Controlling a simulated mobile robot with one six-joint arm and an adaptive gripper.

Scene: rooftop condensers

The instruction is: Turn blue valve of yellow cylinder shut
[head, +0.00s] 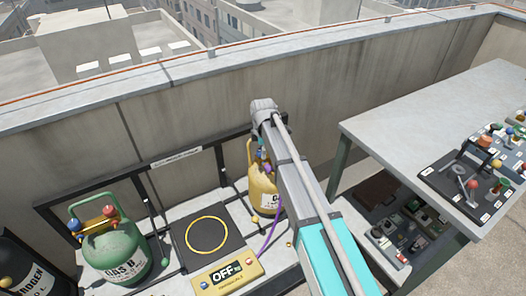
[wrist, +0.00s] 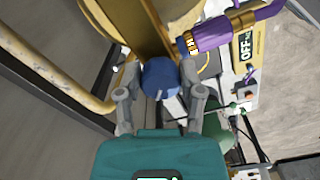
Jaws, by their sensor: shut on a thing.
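The yellow cylinder (head: 264,195) stands on the bench by the wall, partly hidden behind my arm in the head view. The blue valve (wrist: 160,78) is a round knob below the collar. My gripper (wrist: 159,85) is shut on the blue valve, with one finger on each side of it. A purple hose (wrist: 227,30) with a brass fitting joins the cylinder to the right of the valve. In the head view my fingers are hidden behind the arm.
A green cylinder (head: 117,253) marked GAS B and a dark nitrogen cylinder (head: 22,262) stand at left. A black scale plate (head: 188,245) and a yellow box reading OFF (head: 228,275) lie between. A grey table (head: 440,120) with parts is at right. The parapet wall is behind.

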